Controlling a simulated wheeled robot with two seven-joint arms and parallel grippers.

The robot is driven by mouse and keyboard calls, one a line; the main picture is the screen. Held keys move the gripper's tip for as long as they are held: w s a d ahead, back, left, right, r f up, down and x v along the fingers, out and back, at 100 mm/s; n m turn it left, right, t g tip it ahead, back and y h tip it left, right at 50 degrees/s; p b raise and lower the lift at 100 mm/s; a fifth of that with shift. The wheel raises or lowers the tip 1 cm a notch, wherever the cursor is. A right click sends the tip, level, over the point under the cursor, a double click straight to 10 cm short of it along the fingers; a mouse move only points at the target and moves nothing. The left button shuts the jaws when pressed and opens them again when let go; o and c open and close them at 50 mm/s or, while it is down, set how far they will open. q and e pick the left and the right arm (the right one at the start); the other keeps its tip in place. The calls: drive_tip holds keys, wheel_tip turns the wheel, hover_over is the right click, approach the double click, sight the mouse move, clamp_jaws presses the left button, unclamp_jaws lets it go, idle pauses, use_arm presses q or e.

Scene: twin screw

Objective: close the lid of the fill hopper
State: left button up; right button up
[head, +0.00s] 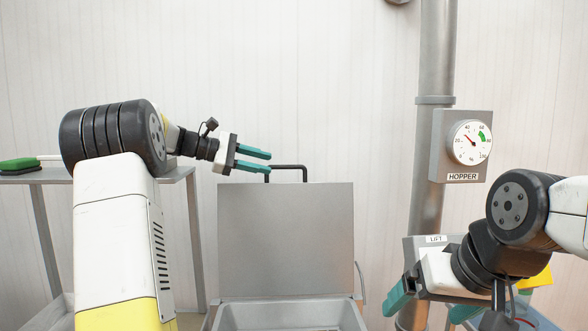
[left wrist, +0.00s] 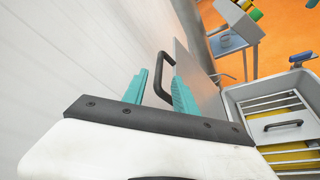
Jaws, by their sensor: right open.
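The fill hopper (head: 290,313) is a grey open box at the bottom middle of the head view. Its grey lid (head: 286,235) stands upright at the back, open, with a black bar handle (head: 288,167) on its top edge. My left gripper (head: 270,160) is open, with its teal fingers pointing right at the handle's left end. In the left wrist view the handle (left wrist: 162,72) shows between the two fingers, near the tips; contact cannot be told. My right gripper (head: 432,305) is open and empty, low to the right of the hopper.
A gauge box marked HOPPER (head: 463,145) hangs by a steel pipe (head: 436,60). A box marked LIFT (head: 425,246) is behind my right arm. A grey shelf (head: 180,173) with a green brush (head: 20,163) stands left. Bars (left wrist: 285,139) cross the hopper's mouth.

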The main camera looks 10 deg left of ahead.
sight(279, 166)
use_arm(q)
drive_tip(key=x, duration=0.7)
drive_tip(key=shift+w+d, duration=0.1)
drive_tip(key=shift+d, duration=0.05)
clamp_jaws()
idle(1.2)
